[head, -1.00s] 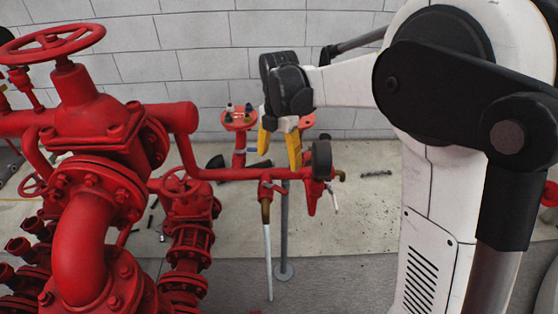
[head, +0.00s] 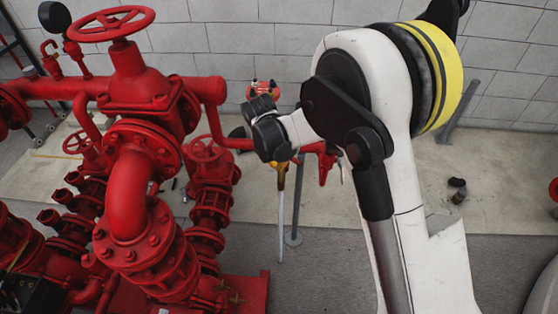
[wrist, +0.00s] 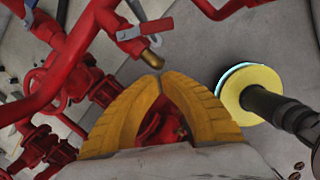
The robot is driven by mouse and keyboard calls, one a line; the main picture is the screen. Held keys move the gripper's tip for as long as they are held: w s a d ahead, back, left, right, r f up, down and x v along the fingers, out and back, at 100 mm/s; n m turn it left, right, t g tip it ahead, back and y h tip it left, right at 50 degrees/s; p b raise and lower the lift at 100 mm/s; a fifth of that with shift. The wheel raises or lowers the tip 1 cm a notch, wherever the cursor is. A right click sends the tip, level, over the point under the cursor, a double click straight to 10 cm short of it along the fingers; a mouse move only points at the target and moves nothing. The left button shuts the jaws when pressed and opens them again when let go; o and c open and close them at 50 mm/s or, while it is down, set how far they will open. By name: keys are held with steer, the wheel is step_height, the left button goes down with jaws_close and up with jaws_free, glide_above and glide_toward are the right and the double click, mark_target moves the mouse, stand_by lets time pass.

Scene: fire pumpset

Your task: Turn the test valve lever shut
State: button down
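My gripper (wrist: 159,76) has two yellow curved fingers whose tips meet, with nothing seen between the tips. The tips look close to the brass outlet; I cannot tell whether they touch it.
Large red pump pipes with a handwheel (head: 112,24) fill the left. A smaller red handwheel valve (head: 206,152) stands left of my gripper. A red fitting (head: 326,165) is just to its right. Open concrete floor (head: 410,185) lies to the right, before a block wall.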

mark_target(291, 158)
steer(key=b+x, duration=0.1)
steer(key=x, duration=0.3)
steer(key=shift+f, duration=0.1)
steer(key=w+d+b, duration=0.1)
steer(key=w+d, duration=0.1)
steer(key=w, duration=0.1)
steer(key=shift+d, duration=0.35)
steer(key=shift+d, duration=0.1)
